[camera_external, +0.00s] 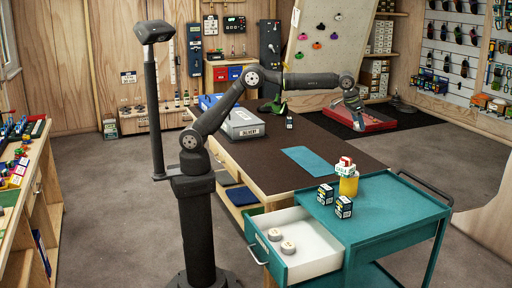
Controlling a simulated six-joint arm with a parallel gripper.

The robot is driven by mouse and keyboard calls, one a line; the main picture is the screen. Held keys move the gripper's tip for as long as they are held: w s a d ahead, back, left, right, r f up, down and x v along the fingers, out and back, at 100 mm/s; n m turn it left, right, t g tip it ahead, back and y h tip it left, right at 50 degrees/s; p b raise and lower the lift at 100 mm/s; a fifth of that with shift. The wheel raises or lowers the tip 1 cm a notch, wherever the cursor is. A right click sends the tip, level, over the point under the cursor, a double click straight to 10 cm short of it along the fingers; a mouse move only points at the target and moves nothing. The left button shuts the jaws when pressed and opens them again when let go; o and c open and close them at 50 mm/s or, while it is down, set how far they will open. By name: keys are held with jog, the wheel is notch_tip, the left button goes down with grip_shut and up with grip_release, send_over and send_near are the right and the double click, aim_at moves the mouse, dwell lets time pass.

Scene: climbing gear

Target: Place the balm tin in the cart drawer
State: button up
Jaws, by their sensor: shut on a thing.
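My gripper (357,117) points down over the red tray (376,122) at the far end of the brown-topped bench. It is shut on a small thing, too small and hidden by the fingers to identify. The open drawer (318,262) of the teal cart (385,228) is at the lower middle, white inside, well away from my gripper. Two small round pale tins, one farther back (275,235) and one nearer (288,247), lie in it on the left. The rest of its floor looks bare.
A blue mat (311,161), a grey case (242,124) and a small dark bottle (289,121) lie on the bench.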

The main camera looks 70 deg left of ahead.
jog(key=s+d+m+h, duration=0.1)
jog(key=s+d+m, duration=0.2)
jog(key=s+d, duration=0.8)
jog(key=m+g+h, duration=0.2)
jog(key=m, duration=0.6)
send_over(297, 258)
jog(key=s+d, duration=0.3)
jog(key=d, duration=0.1)
jog(key=f, duration=3.7)
jog(key=shift+w, duration=0.2)
jog(key=shift+f, duration=0.1)
jog(key=o, duration=1)
jog(key=v, duration=1.2)
jog(key=shift+w+a, duration=0.15)
jog(key=shift+w, duration=0.1)
